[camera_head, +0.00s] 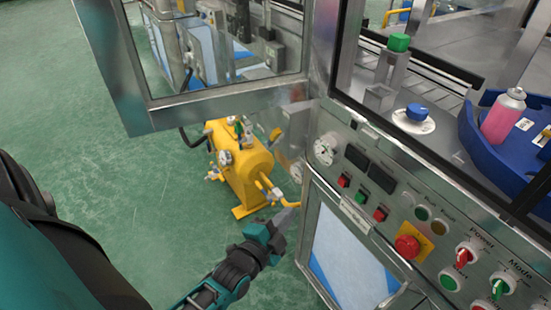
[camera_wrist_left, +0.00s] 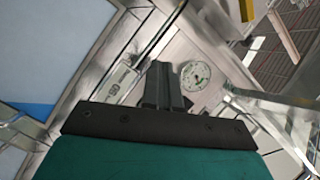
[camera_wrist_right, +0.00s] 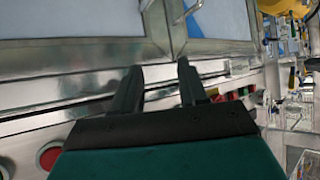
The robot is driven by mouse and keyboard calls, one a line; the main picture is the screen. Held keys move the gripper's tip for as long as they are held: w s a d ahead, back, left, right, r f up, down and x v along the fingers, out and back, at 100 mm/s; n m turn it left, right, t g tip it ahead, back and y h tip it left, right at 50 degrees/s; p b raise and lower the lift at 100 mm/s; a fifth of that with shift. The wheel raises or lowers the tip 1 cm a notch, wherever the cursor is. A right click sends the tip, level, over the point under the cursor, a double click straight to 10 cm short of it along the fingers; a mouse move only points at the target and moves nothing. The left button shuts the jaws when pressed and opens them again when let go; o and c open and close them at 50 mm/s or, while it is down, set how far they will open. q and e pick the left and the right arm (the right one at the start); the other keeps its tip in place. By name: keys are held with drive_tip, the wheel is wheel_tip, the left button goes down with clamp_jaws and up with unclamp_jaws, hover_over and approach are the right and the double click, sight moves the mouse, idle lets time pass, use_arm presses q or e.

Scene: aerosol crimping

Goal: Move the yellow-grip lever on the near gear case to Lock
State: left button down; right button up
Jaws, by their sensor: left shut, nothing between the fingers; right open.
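The yellow gear case (camera_head: 240,172) stands on the floor beside the machine cabinet in the head view. A lever with a yellow grip (camera_head: 284,203) sticks out of its right side, toward the cabinet. I cannot read any Lock marking. My left gripper (camera_head: 288,214) is shut and empty, its tips close below the yellow grip; I cannot tell whether they touch. The left wrist view shows its fingers (camera_wrist_left: 163,82) together in front of the cabinet panel. My right gripper (camera_wrist_right: 157,76) is open and empty in the right wrist view, and does not show in the head view.
The cabinet panel with gauge (camera_head: 325,149), buttons and a red emergency stop (camera_head: 407,246) is close on the right. An open glass door (camera_head: 215,45) hangs above the gear case. Green floor (camera_head: 140,200) to the left is clear.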

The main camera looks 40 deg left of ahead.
use_arm(q)
drive_tip(key=w+a+f+m+t+y+b, duration=0.1)
drive_tip(key=w+a+m+t+y+b, duration=0.2)
drive_tip(key=a+m+y+b, duration=0.15)
drive_tip(key=m+t+y+b, duration=0.1)
drive_tip(key=m+y+b, duration=0.1)
approach(276, 138)
drive_tip(key=w+d, duration=0.2)
drive_tip(key=w, duration=0.3)
drive_tip(key=a+r, duration=0.1)
drive_tip(key=w+a+r, duration=0.1)
drive_tip(key=a, duration=0.1)
drive_tip(key=shift+r, duration=0.2)
use_arm(e)
drive_tip(key=f, duration=0.1)
drive_tip(key=a+f, duration=0.1)
drive_tip(key=f, duration=0.1)
drive_tip(key=w+f, duration=0.1)
drive_tip(key=f, duration=0.1)
drive_tip(key=shift+a+f, duration=0.15)
drive_tip(key=shift+f, duration=0.05)
use_arm(q)
drive_tip(key=shift+y, duration=0.25)
use_arm(e)
drive_tip(key=shift+r, duration=0.1)
